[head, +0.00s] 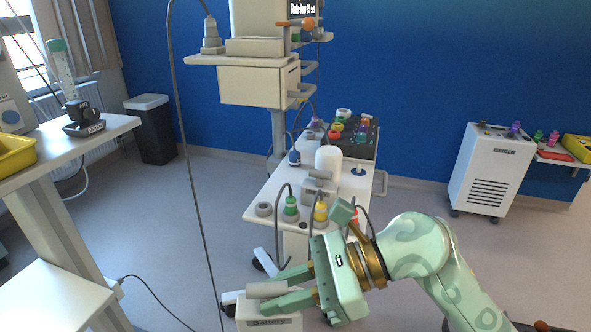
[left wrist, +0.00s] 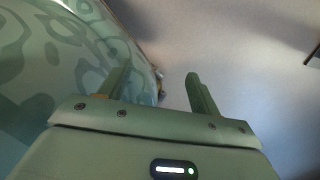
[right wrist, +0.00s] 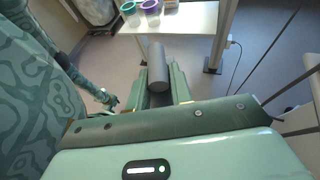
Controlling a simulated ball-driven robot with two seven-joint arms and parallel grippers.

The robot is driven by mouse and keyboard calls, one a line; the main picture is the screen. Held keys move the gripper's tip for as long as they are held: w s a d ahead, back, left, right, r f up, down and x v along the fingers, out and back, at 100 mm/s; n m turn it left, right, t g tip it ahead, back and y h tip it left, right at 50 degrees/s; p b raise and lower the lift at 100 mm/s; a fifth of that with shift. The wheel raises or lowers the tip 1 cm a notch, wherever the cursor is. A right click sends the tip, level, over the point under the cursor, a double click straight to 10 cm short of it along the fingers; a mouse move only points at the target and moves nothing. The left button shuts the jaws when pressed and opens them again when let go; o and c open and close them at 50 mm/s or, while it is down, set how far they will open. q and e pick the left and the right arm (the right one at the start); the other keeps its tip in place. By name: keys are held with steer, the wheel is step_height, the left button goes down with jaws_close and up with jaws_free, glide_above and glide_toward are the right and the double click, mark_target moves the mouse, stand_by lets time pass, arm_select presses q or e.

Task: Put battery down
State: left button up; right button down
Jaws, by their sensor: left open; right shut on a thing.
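The battery (head: 272,323) is a pale box with a "Battery" label and a grey bar handle (head: 266,289) on top, at the bottom edge of the head view. Its lower part is cut off. My right gripper (head: 272,291) is shut on the handle. In the right wrist view the grey handle (right wrist: 156,66) sits between the fingers, and the box is not clearly seen. I cannot tell whether the battery touches anything below. My left gripper (left wrist: 160,84) is open and empty in the left wrist view, beside a patterned green part of my body; it is outside the head view.
A white trolley (head: 258,193) with bottles, hoses and devices stands just behind the right gripper. A white table (head: 55,148) with a yellow bin (head: 16,153) and a low white surface (head: 52,297) are at left. A white floor unit (head: 490,170) stands far right. Open floor lies between.

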arm_select(q)
steer(key=w+a+r+m+t, duration=0.2)
steer(key=w+m+t, duration=0.1)
steer(key=w, duration=0.8)
steer(key=w+a+r+m+t+h, duration=0.1)
steer(key=w+a+r+m+t, duration=0.15)
steer(key=w, duration=0.95)
steer(key=w+a+r+m+t, duration=0.1)
steer(key=w+r+m+t, duration=0.2)
steer(key=w, duration=0.8)
steer(key=w+d+r+m+t+h, duration=0.2)
steer(key=w+r+m+h, duration=0.1)
steer(key=w+r+m, duration=0.4)
steer(key=w+d+r+m+t+h, duration=0.2)
steer(key=w+r+m+h, duration=0.2)
steer(key=w+r, duration=1)
steer(key=shift+w+d+m+t, duration=0.35)
steer(key=shift+w+m, duration=0.1)
steer(key=shift+m, duration=1)
steer(key=shift+f, duration=0.15)
